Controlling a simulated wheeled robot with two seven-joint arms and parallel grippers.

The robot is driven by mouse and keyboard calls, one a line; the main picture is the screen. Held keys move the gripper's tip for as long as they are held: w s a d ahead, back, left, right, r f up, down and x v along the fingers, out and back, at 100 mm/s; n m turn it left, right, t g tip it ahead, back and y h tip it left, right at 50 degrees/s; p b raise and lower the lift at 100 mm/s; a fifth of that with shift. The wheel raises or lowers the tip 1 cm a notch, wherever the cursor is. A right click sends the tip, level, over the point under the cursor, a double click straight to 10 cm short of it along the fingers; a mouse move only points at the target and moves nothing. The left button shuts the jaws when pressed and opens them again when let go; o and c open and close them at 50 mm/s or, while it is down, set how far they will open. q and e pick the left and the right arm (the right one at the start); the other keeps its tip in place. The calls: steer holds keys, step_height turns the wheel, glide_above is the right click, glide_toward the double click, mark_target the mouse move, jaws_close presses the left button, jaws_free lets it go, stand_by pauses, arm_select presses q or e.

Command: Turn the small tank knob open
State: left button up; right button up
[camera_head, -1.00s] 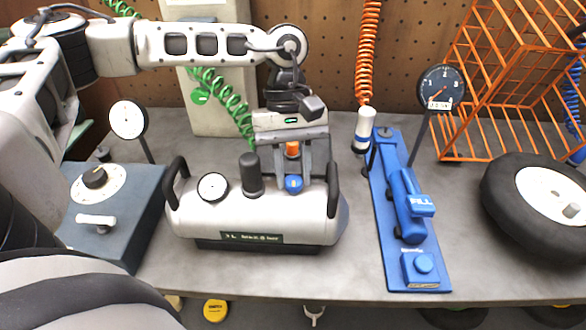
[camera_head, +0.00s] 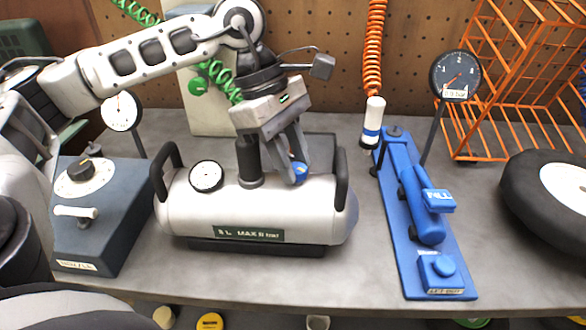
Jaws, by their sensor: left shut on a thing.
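The silver tank (camera_head: 270,218) lies on the grey bench with a black handle at each end. A round white gauge (camera_head: 206,176) and a dark upright cylinder (camera_head: 248,160) stand on its top. The small blue knob (camera_head: 300,171) sits on the tank top to the right of them. My left gripper (camera_head: 291,176) comes down from above, tilted, with its fingers shut on the blue knob. The fingers cover part of the knob. My right gripper is not in view.
A blue pump-like FILL device (camera_head: 425,215) stands right of the tank. A dark box with a dial (camera_head: 85,180) stands left. A tyre (camera_head: 545,190) and an orange wire rack (camera_head: 500,80) are at the right. Orange and green coiled hoses hang behind.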

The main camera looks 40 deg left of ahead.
arm_select(q)
steer(key=n+b, duration=0.1)
steer(key=n+t+b, duration=0.1)
steer(key=n, duration=0.1)
steer(key=shift+s+f, duration=0.15)
steer(key=shift+f, duration=0.05)
steer(key=shift+d+r+n+t+y+b, duration=0.1)
steer(key=shift+n+t+y+b, duration=0.2)
steer(key=shift+n+t+b, duration=0.65)
steer(key=shift+s+r+n+y, duration=0.1)
steer(key=shift+n+y, duration=0.2)
steer(key=shift+n, duration=1.15)
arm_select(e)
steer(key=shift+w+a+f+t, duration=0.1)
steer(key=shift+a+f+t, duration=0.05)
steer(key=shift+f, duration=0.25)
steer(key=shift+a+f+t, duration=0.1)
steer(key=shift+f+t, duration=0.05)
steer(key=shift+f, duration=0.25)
arm_select(q)
steer(key=o, duration=1)
steer(key=shift+c, duration=0.2)
steer(key=shift+r, duration=0.1)
steer(key=p+v, duration=0.2)
steer(key=v, duration=1.3)
steer(key=shift+s+r, duration=0.2)
steer(key=shift+r, duration=0.2)
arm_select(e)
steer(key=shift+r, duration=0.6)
